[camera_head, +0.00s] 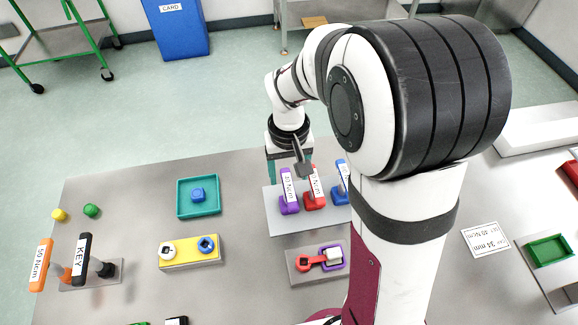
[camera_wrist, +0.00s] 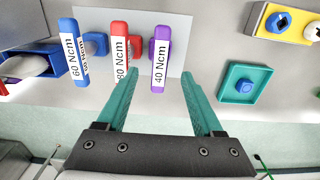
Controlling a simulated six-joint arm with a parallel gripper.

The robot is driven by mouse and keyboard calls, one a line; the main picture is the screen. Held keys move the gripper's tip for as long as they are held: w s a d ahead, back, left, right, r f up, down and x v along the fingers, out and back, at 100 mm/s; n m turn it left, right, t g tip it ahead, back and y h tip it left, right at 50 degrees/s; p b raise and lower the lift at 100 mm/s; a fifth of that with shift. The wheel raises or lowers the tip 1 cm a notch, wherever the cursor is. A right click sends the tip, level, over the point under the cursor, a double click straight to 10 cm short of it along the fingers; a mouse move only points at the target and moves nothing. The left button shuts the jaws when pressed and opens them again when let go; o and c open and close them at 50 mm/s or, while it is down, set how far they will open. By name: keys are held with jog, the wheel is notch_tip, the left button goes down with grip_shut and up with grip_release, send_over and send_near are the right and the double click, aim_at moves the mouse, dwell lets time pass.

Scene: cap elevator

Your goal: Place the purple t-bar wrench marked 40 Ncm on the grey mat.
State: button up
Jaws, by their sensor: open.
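The purple t-bar wrench marked 40 Ncm (camera_wrist: 161,60) stands in a row with a red and a blue wrench; it also shows in the head view (camera_head: 288,190). The row stands on a light grey panel (camera_head: 282,227). A darker grey panel (camera_head: 297,279) lies nearer the front, with a red and a purple ring-shaped piece on it; I cannot tell which panel is the grey mat. My gripper (camera_wrist: 157,70) is open, its teal fingers on either side of the purple wrench in the wrist view, with no contact visible. In the head view my gripper (camera_head: 288,168) is behind the row.
The red wrench (camera_wrist: 119,50) is close beside the left finger, and the blue wrench (camera_wrist: 72,50) is farther left. A teal tray (camera_head: 198,211) with a blue piece and a yellow block (camera_head: 190,263) stand left. Bare table lies between the tray and the panels.

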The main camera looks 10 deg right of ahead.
jog(key=s+r+m+y, duration=0.1)
jog(key=s+r, duration=0.3)
jog(key=s, duration=0.6)
jog(key=s+a+r+m, duration=0.1)
jog(key=s+r+m, duration=0.3)
jog(key=s, duration=0.7)
jog(key=shift+r+m+y, duration=0.2)
jog(key=shift+m+y, duration=0.1)
jog(key=shift+y, duration=0.1)
